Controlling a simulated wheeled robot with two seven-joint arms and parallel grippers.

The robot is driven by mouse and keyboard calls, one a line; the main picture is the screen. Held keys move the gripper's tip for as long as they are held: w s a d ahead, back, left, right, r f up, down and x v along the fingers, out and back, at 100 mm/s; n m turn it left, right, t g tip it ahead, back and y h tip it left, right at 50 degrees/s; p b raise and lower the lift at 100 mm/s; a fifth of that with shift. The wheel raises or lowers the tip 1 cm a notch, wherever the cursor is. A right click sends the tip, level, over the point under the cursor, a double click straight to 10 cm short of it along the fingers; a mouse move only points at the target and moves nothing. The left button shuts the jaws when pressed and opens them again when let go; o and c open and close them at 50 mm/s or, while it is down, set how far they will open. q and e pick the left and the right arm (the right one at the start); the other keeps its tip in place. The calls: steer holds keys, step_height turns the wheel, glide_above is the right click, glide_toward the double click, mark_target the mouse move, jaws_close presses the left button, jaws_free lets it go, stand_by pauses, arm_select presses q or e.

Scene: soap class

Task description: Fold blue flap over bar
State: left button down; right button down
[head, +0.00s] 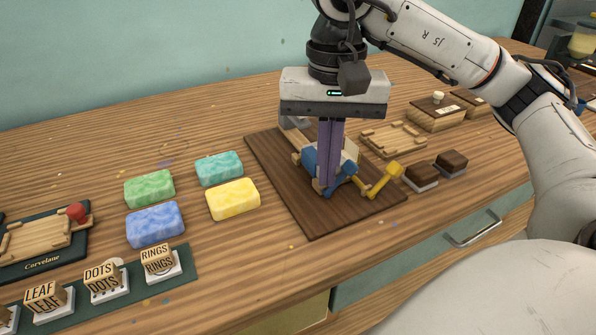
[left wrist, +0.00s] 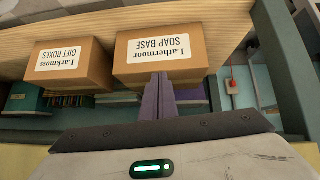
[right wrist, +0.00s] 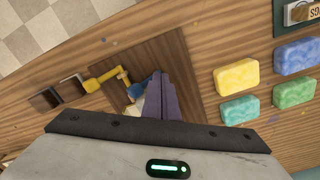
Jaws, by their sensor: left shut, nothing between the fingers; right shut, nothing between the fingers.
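A wrapping fixture stands on a dark brown board (head: 288,205) in the head view. Blue material (head: 345,168), likely the flap, shows around the purple fingers, beside a pale block (head: 350,151) that may be the bar. A yellow handle (head: 388,177) sticks out to the right. My right gripper (head: 328,188) points down at the blue part, shut and empty; its fingers hide part of it, and contact is unclear. The right wrist view shows some blue (right wrist: 126,79) beside the fingers. My left gripper (left wrist: 160,80) is shut and empty, outside the head view.
Green (head: 150,188), teal (head: 219,168), blue (head: 155,224) and yellow (head: 233,199) soaps lie left of the board. Two dark-topped blocks (head: 435,170) and a wooden tray (head: 393,137) are to its right. Labelled stamps (head: 106,281) stand front left. The left wrist view shows cardboard boxes (left wrist: 160,50).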

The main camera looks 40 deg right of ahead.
arm_select(q)
steer(key=shift+r, duration=0.1)
